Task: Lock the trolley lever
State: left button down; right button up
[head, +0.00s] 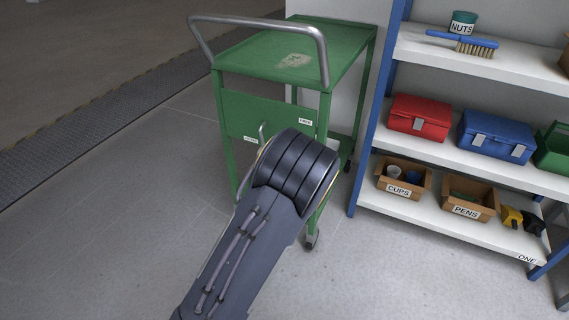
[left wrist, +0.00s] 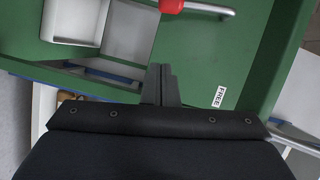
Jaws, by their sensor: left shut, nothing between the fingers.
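The green trolley (head: 258,112) stands in the middle of the head view, with a grey tubular handle (head: 268,22) on its near side. Its front panel carries a white FREE label (head: 306,121), also seen in the left wrist view (left wrist: 220,95). A second white label (head: 250,140) is too small to read. In the left wrist view, a metal lever (left wrist: 208,8) with a red knob (left wrist: 172,5) shows at the top edge. My left gripper (left wrist: 158,68) is shut and empty, apart from the knob in the picture. In the head view my left arm hides the gripper and knob.
A white shelf unit with a blue frame (head: 375,105) stands right of the trolley. It holds a red toolbox (head: 418,117), a blue toolbox (head: 496,136) and labelled bins, including CUPS (head: 402,181). The floor (head: 100,230) on the left is clear.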

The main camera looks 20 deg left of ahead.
pick_arm(q)
jog(key=shift+v, duration=1.65)
jog(key=s+d+r+n+g+h, duration=0.1)
jog(key=s+r+n+g+h, duration=0.3)
jog(key=s, duration=0.7)
jog(key=s+d+r+n+g+h+p, duration=0.1)
jog(key=s+r+n+g+h, duration=0.3)
jog(key=s, duration=0.6)
jog(key=s+d+r+n+g+h, duration=0.1)
jog(key=s+r+n+g, duration=0.2)
jog(key=s+n, duration=0.55)
notch_tip(320, 180, up, 34)
jog(key=s+m+p, duration=0.2)
jog(key=p, duration=3.2)
